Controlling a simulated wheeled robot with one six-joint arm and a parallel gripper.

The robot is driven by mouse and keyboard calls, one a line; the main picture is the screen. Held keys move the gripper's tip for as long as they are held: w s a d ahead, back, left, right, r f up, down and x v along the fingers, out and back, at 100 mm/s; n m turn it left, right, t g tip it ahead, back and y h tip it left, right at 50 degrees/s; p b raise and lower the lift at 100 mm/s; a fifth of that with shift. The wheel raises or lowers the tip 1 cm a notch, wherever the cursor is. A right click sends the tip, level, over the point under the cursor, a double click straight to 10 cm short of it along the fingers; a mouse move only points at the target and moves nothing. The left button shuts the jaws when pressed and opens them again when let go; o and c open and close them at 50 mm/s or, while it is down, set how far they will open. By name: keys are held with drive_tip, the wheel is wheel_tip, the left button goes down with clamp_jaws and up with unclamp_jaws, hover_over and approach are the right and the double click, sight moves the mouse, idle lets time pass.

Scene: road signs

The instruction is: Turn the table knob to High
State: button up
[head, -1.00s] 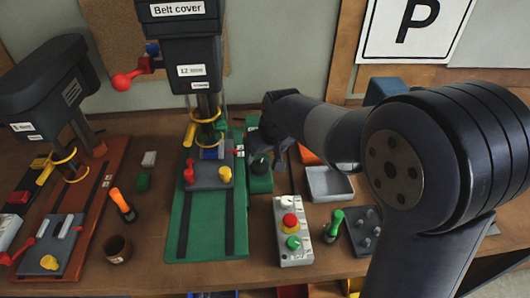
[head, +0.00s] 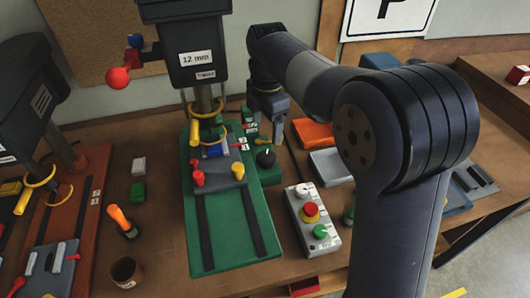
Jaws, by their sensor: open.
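A black round knob (head: 266,158) with a thin pale pointer mark sits on a green block at the right side of the green drill press base (head: 237,235). Small white labels (head: 240,146) stand beside it, too small to read. My gripper (head: 269,132) is open and empty, pointing down just above and behind the knob, apart from it as far as I can tell.
A grey control box (head: 313,220) with a red button is in front. Orange (head: 312,132) and grey (head: 330,165) trays lie to the right.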

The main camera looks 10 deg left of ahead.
sight(266, 156)
drive_tip(key=shift+n, duration=0.6)
wheel_tip(266, 156, down, 11)
drive_tip(key=shift+r+p, duration=0.2)
drive_tip(key=shift+p, duration=0.2)
drive_tip(key=c, duration=1)
drive_tip(key=shift+o, duration=0.2)
